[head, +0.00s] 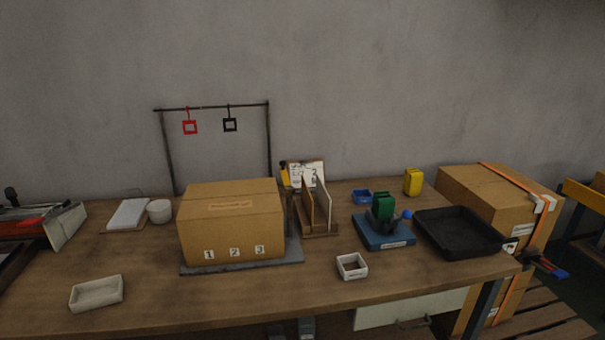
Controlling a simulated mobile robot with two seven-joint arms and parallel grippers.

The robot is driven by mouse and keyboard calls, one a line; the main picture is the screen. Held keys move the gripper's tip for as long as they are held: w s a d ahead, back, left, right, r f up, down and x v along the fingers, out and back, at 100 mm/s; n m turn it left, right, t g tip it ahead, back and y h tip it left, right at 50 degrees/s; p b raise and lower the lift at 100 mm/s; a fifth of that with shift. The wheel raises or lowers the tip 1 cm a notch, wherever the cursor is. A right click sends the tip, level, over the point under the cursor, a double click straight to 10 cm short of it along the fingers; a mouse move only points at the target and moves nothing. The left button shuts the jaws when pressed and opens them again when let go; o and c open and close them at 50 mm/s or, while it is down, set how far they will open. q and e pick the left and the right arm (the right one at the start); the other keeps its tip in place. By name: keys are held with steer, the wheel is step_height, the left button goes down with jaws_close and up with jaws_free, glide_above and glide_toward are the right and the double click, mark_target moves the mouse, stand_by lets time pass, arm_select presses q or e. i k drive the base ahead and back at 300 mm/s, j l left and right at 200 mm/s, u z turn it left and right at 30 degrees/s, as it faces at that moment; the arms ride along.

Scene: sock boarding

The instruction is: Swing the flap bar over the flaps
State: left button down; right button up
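A brown cardboard box (231,229) stands on a grey base plate (240,267) left of the table's middle. Its front carries the numbers 1, 2, 3. Its top flaps (235,187) look folded down flat, though I cannot make out the seams. An upright piece with a yellow and black tip (284,174) rises at the box's back right corner. It may be the flap bar, standing up and not lying across the flaps; its lower part is partly hidden. Neither of my grippers is clearly visible.
A dark frame (213,106) with red and black square tags stands behind the box. A wooden rack (319,228) is close on its right. A white dish (97,293), small white tray (352,266), blue stand (384,231) and black tray (460,232) lie around. The front table strip is mostly clear.

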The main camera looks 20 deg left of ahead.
mark_target(287, 187)
steer(key=i+l, duration=0.25)
steer(key=l, duration=0.15)
steer(key=i+l, duration=0.2)
steer(key=l, duration=0.15)
steer(key=i+l, duration=0.25)
steer(key=l, duration=0.15)
steer(key=u, duration=1.55)
